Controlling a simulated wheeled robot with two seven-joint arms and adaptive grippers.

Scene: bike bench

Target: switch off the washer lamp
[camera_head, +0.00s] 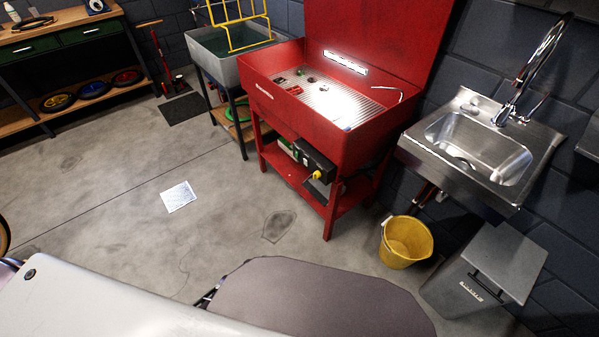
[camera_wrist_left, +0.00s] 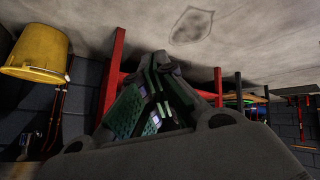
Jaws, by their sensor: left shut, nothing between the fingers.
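The red parts washer (camera_head: 262,98) stands open against the wall in the head view, its lid raised. Its lamp (camera_head: 345,62), a white strip on the inside of the lid, is lit and brightens the ribbed tray. A black box (camera_head: 314,160) with a yellow part (camera_head: 317,175) sits under the basin at the front; I cannot tell whether it carries the lamp's switch. My left gripper (camera_wrist_left: 160,62) is shut and empty in the left wrist view, with red legs of the washer (camera_wrist_left: 113,72) behind it. The head view does not clearly show it. My right gripper is not in view.
A yellow bucket (camera_head: 405,243) stands right of the washer, also in the wrist view (camera_wrist_left: 35,50). A grey bin (camera_head: 485,268) stands below the steel sink (camera_head: 480,150). A grey tub (camera_head: 225,45) is to the left. A white sheet (camera_head: 178,196) lies on otherwise open floor.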

